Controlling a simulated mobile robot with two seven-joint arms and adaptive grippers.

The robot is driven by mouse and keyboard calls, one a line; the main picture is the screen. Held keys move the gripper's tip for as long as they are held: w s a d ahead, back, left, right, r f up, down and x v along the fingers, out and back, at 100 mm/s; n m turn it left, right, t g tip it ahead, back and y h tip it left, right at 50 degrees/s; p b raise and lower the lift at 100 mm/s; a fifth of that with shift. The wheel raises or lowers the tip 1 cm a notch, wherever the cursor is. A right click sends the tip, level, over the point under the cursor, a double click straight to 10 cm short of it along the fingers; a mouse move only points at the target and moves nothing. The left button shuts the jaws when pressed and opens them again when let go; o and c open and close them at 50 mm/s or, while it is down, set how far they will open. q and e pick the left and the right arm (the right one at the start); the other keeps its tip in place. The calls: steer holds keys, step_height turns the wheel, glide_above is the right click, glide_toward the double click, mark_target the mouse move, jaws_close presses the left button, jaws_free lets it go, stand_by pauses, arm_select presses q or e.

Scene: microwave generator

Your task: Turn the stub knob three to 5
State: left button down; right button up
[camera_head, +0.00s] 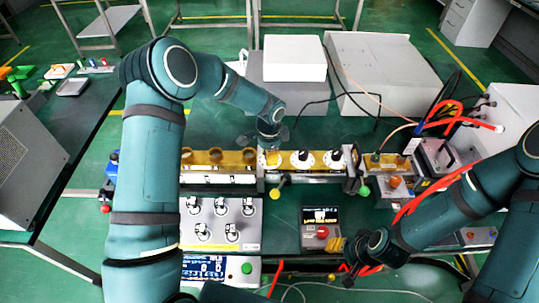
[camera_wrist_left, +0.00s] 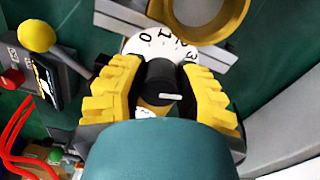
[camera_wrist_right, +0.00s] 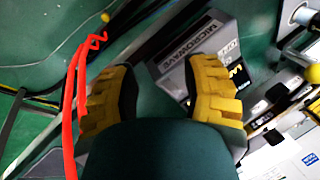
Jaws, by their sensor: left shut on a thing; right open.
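My left gripper (camera_head: 270,146) reaches down to the leftmost of the visible stub knobs on the waveguide. In the left wrist view its yellow fingers (camera_wrist_left: 165,92) are shut on a black stub knob (camera_wrist_left: 162,72). A white dial (camera_wrist_left: 145,44) with black numbers shows beyond the knob; 0, 1 and 3 are readable. The lower part of the dial is hidden, and I cannot tell the exact setting. Two more black stub knobs, a middle one (camera_head: 304,157) and a right one (camera_head: 333,157), stand to the right. My right gripper (camera_head: 341,251) is open and empty.
A panel with several round gauges or knobs (camera_head: 224,222) lies in front of the waveguide. A box with a red button (camera_head: 322,231) stands right of it, close to my right gripper. Red cables (camera_wrist_right: 74,95) run beside the right gripper. Grey boxes (camera_head: 385,74) stand behind.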

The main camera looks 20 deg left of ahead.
arm_select(q)
steer(key=m, duration=0.5)
steer(key=shift+d+m, duration=0.1)
steer(key=shift+m, duration=0.2)
stand_by(0.4)
steer(key=c, duration=0.6)
jaws_free()
step_height(320, 180, up, 12)
stand_by(0.4)
